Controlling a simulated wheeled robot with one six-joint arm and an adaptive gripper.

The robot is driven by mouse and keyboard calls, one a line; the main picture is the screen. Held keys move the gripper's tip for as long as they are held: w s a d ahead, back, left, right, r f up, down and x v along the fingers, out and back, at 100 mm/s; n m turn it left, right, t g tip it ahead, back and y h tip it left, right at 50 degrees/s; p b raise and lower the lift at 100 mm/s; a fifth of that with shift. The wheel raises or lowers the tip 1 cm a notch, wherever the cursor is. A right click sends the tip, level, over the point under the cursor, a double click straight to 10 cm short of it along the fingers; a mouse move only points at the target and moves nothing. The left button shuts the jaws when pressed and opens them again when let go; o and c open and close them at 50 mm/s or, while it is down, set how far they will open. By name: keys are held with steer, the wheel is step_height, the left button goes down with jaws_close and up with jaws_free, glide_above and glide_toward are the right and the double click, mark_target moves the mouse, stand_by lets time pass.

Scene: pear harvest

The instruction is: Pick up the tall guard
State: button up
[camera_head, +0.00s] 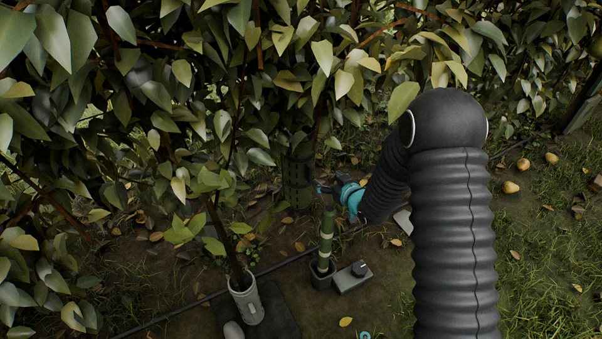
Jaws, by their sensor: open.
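A tall dark mesh guard (297,182) stands upright under the leaves in the middle of the view, partly lost in shade. It looks like the tall guard. My gripper (321,187), dark with a teal body, reaches in from the right with its fingertips pointing left. It is beside the guard's right edge, open, with nothing seen between the fingers. I cannot tell whether the fingers touch the guard. A shorter pale grey guard (246,302) surrounds the foot of a leafy sapling at the lower left.
A green stake with pale bands (326,240) stands in a dark pot (322,275) below my gripper. A grey block with a dark knob (353,277) lies beside it. A thin dark hose crosses the ground. Dense foliage hangs above. Yellow pears (511,187) lie on open grass at right.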

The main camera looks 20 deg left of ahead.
mark_target(311, 171)
steer(key=x, duration=0.6)
steer(key=s+x, duration=0.1)
steer(key=x, duration=0.2)
steer(key=shift+a+f+b, duration=0.25)
steer(key=shift+f+b, duration=0.1)
steer(key=shift+f, duration=0.05)
steer(key=shift+x, duration=2.65)
steer(key=shift+w+d+f, duration=0.1)
steer(key=shift+d+f, duration=0.05)
steer(key=shift+c, duration=0.2)
jaws_close()
